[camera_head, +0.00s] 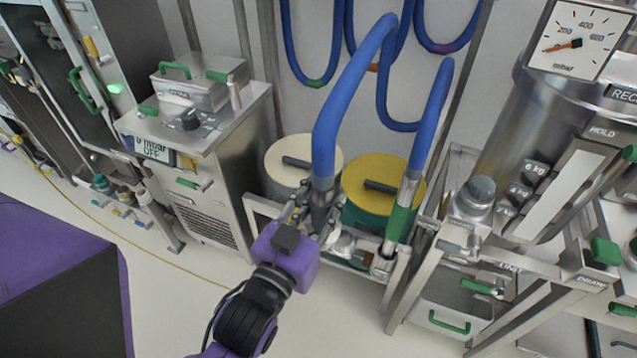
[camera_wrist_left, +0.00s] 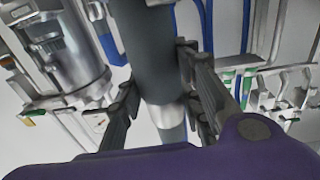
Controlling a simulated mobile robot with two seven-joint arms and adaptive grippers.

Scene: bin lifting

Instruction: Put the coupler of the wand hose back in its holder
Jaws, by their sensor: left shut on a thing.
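The thick blue wand hose (camera_head: 348,95) comes down from the back and ends in a grey metal coupler (camera_head: 322,187). My left gripper (camera_head: 316,207) is shut on this coupler, over the front rail of the rack. In the left wrist view the dark grey coupler (camera_wrist_left: 157,50) runs between the fingers, with a silver part below it. Round metal fittings (camera_head: 343,245) sit on the rack just right of the gripper. The gripper hides the coupler's lower end, and I cannot tell which part is its holder or whether they touch. My right gripper is out of view.
A cream-lidded drum (camera_head: 282,158) and a yellow-lidded drum (camera_head: 375,190) stand behind the gripper. A second blue hose with a green sleeve (camera_head: 398,224) stands to the right. A steel cabinet (camera_head: 205,150) is at left, a steel vessel (camera_head: 520,120) at right. Floor in front is clear.

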